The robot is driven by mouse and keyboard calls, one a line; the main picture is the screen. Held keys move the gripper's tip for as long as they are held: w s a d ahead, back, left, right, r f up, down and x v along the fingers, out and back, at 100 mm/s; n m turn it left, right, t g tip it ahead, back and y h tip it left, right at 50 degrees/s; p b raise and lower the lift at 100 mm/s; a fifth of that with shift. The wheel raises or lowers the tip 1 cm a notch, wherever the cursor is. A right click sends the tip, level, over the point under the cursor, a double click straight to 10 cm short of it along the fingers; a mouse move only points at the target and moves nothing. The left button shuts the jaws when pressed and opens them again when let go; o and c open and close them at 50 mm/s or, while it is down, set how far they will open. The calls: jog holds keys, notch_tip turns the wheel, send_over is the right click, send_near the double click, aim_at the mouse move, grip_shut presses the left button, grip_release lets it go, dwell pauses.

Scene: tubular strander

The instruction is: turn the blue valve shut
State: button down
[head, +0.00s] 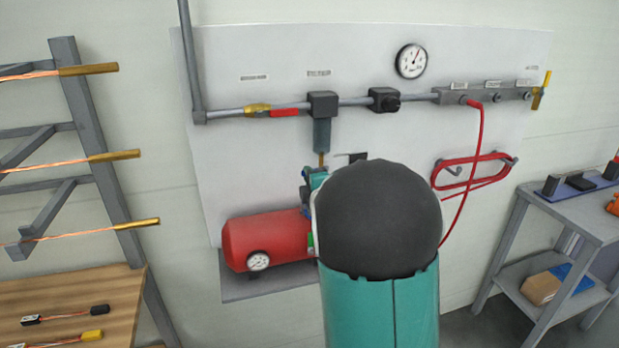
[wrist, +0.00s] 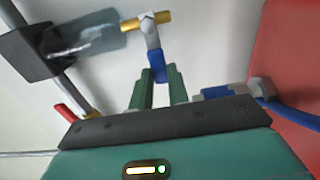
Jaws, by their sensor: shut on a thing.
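The blue valve's lever (wrist: 157,73) shows in the wrist view, with a grey stem and a nut on a short brass pipe (wrist: 162,17). The lever points toward my gripper, roughly across the brass pipe. My gripper (wrist: 160,82) has its two green fingers on either side of the lever's blue end and is shut on it.
A filter bowl (head: 322,135) hangs from the wall pipe beside a red-handled valve (head: 284,112). A red tank (head: 262,240) sits below. A red hose (head: 470,170) hangs at right.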

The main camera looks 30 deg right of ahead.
jog(key=c, duration=1.4)
grip_release()
jog(key=shift+o, duration=0.3)
jog(key=shift+f, duration=0.1)
jog(key=shift+m, duration=0.3)
